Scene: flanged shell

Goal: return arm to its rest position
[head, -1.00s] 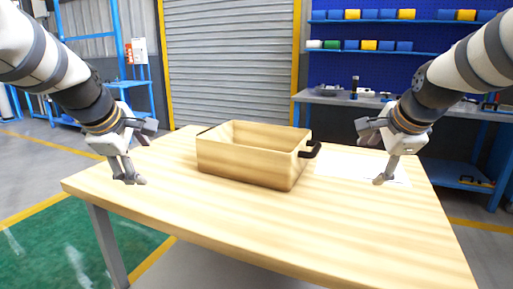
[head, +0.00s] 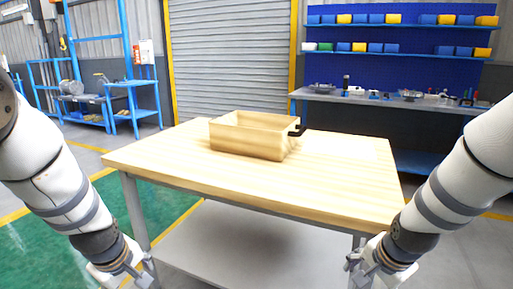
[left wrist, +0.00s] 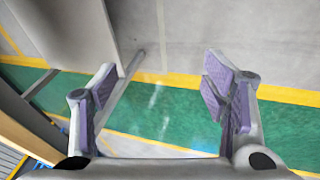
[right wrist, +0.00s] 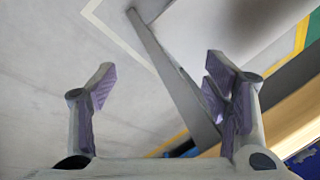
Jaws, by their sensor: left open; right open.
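My left gripper (head: 138,274) is low at the bottom left of the head view, in front of the table's near left corner and below the level of its top. In the left wrist view (left wrist: 158,88) its fingers are wide apart with nothing between them. My right gripper (head: 364,268) is low at the bottom right, near the table's front right leg in the picture. The right wrist view (right wrist: 156,82) shows its fingers apart and empty. Both arms hang downward on either side of the table.
A wooden box (head: 252,149) with a dark handle stands on the wooden table (head: 345,176), away from both grippers. The table has grey legs and a lower shelf (head: 250,245). A blue workbench with shelves (head: 400,50) stands behind. Open floor (head: 60,228) lies left.

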